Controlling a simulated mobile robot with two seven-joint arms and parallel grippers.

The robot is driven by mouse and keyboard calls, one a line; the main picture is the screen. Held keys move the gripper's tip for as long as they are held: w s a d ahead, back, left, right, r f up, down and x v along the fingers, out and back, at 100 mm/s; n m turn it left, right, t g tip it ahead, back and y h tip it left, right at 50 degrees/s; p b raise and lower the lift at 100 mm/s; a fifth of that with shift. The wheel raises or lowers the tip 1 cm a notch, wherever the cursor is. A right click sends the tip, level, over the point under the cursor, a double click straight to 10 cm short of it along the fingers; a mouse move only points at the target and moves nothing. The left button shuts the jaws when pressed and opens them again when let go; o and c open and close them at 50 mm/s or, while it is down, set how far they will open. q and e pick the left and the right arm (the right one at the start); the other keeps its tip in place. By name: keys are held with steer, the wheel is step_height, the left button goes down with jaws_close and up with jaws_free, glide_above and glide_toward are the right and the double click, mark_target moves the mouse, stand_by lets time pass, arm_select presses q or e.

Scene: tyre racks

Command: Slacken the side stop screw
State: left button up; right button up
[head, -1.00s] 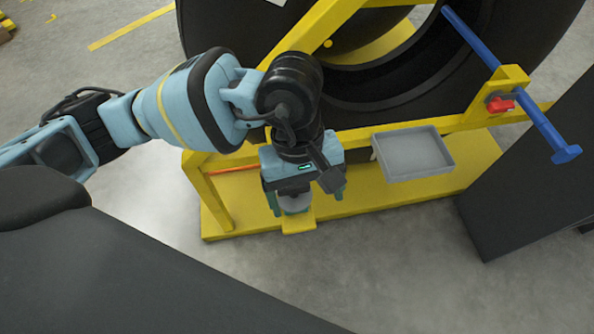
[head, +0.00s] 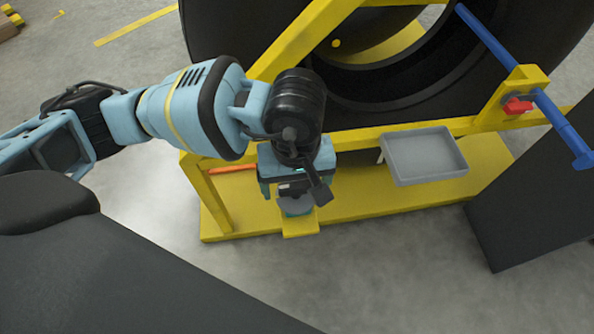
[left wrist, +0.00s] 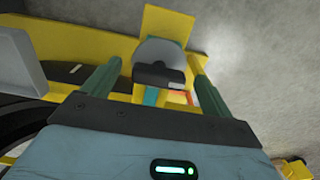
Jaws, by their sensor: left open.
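A grey round knob (left wrist: 160,50), which appears to be the side stop screw, sits on a yellow tab (left wrist: 168,22) in the left wrist view. A dark block lies on its near side. My left gripper (left wrist: 155,62) is open, with its green fingers on either side of the knob and gaps showing. In the head view my left gripper (head: 294,200) points down over the yellow rack's front base, above a yellow tab (head: 300,225). The knob is mostly hidden there by my wrist. My right gripper is not in view.
A grey tray (head: 424,157) is fixed to the yellow rack (head: 372,207) right of my gripper. A large black tyre (head: 225,30) stands behind. A blue bar (head: 508,62) with a red clamp (head: 517,106) is at upper right. The concrete floor in front is clear.

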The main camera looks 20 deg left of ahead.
arm_select(q)
steer(key=shift+f, duration=0.75)
steer(key=shift+c, duration=0.3)
